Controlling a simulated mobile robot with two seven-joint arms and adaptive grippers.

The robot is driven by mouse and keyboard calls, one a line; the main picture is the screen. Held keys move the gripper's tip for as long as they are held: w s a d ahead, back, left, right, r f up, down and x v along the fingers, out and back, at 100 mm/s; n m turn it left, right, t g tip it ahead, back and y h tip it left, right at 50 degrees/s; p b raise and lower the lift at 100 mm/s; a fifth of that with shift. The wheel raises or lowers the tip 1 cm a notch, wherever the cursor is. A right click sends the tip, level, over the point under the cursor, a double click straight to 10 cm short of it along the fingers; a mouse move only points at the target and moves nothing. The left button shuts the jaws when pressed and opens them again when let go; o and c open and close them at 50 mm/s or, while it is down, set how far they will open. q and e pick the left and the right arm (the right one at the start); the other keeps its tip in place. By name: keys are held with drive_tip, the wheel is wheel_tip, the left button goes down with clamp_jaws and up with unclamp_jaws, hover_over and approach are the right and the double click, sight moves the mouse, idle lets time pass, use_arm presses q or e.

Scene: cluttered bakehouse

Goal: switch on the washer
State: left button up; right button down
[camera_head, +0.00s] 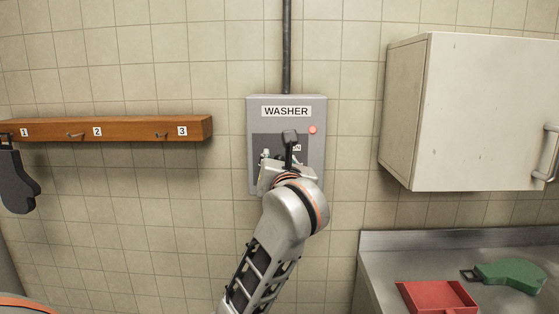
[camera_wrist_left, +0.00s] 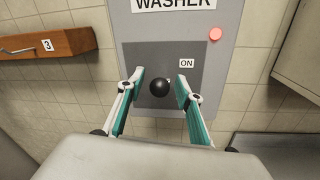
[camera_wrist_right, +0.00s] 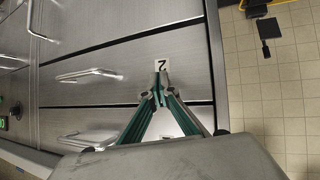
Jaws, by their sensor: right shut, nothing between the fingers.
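The washer's grey switch box (camera_head: 253,130) hangs on the tiled wall under its WASHER label, with a red lamp (camera_head: 312,129) at its upper right. My left gripper (camera_head: 278,152) is in front of the box and hides part of its dark panel. In the left wrist view, a round black knob (camera_wrist_left: 159,88) sits on the panel (camera_wrist_left: 150,58), below and left of the ON label (camera_wrist_left: 186,63). My left gripper (camera_wrist_left: 160,90) is open, a finger on either side of the knob, with gaps visible. My right gripper (camera_wrist_right: 161,88) is shut and empty in front of metal drawers.
A wooden hook rail (camera_head: 140,128) with a dark hanging item (camera_head: 14,182) is left of the box. A white cabinet (camera_head: 470,110) is right. Below it, a steel counter (camera_head: 385,265) holds a red tray (camera_head: 437,297) and a green item (camera_head: 512,275). Drawers (camera_wrist_right: 130,55) face my right gripper.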

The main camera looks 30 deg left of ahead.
use_arm(q)
clamp_jaws()
